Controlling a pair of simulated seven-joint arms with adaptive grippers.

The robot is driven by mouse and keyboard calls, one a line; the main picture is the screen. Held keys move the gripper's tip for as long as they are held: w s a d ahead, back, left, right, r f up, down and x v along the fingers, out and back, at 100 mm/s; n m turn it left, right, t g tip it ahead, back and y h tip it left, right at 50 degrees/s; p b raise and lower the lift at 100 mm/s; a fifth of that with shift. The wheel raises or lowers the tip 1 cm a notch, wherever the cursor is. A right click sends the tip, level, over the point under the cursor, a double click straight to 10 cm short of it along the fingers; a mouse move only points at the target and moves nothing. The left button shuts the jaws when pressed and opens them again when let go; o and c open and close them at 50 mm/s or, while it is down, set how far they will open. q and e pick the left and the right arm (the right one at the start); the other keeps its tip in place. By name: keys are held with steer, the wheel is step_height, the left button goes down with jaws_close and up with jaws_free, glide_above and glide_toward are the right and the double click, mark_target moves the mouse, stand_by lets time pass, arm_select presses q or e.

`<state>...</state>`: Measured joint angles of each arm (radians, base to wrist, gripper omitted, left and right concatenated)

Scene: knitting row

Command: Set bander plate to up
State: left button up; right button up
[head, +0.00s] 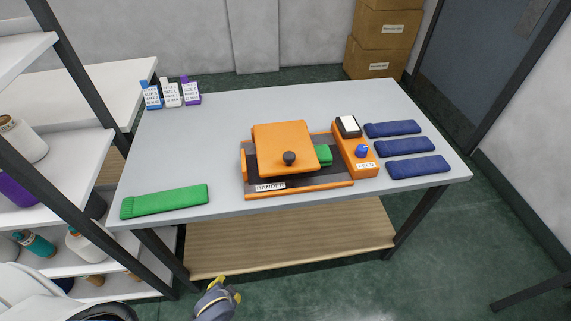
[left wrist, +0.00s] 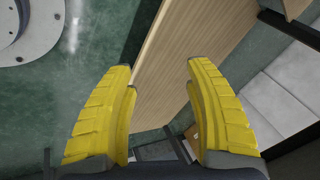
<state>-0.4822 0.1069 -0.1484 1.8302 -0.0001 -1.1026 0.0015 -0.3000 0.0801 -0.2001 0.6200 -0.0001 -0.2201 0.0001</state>
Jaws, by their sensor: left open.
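The bander (head: 265,187) is an orange machine with a dark bed on the grey table. Its orange plate (head: 284,142) lies over the bed, with a dark round knob (head: 289,158) near its front edge. A green folded piece (head: 325,155) sticks out from the plate's right side. My left gripper (head: 232,289) is low in front of the table, well apart from the bander. In the left wrist view its yellow fingers (left wrist: 157,85) are spread with nothing between them. My right gripper is in neither view.
A blue knob (head: 361,151) sits on the bander's right side. Several blue folded pieces (head: 404,146) lie right of it, and a green piece (head: 165,201) lies front left. Bottles (head: 171,94) stand at back left. A wooden lower shelf (head: 290,247) and white shelving (head: 75,160) flank the free floor.

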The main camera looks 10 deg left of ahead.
mark_target(285, 159)
arm_select(q)
steer(key=w+r+t, duration=0.3)
steer(key=w+r, duration=0.1)
steer(key=r, duration=0.8)
steer(key=w+r+t, duration=0.2)
steer(key=w+r, duration=0.1)
steer(key=r, duration=0.9)
steer(key=w+d+r+n+t+h, duration=0.1)
steer(key=w+d+r+t+h, duration=0.3)
steer(key=r, duration=0.5)
steer(key=w+d+r+n+t+h, duration=0.1)
steer(key=w+d+r+t+h, duration=0.1)
steer(key=w+d+r+h, duration=0.35)
steer(key=r+x, duration=0.1)
steer(key=x, duration=0.3)
steer(key=r+x, duration=0.1)
steer(key=x, duration=0.4)
steer(key=r+x, duration=0.1)
steer(key=x, duration=0.4)
steer(key=shift+s+d, duration=0.1)
steer(key=shift+d, duration=0.15)
jaws_close()
